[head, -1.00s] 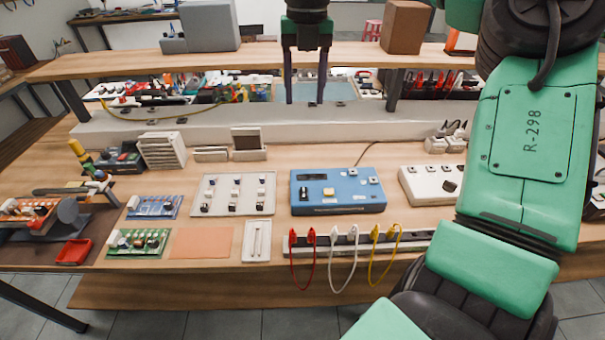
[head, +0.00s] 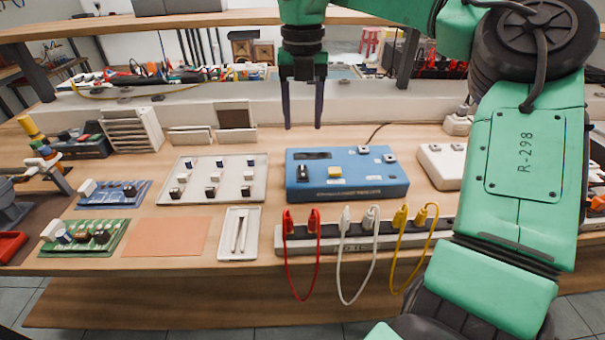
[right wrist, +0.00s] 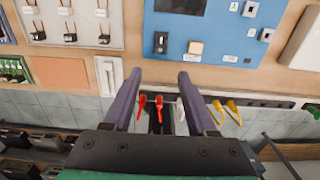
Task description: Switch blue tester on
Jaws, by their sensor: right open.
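The blue tester (head: 381,181) lies on the bench at centre. My right gripper (head: 303,126) is open and empty, pointing down above the tester's back left part in the head view. Its two fingers also show in the right wrist view (right wrist: 160,85). My left gripper is not in view.
A rail (head: 330,247) with red, white and yellow looped leads runs in front of the tester. Left are a white tray of components (head: 240,197), a small white tray (head: 239,253) and an orange mat (head: 166,237). A white box (head: 441,167) stands right. A shelf crosses behind.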

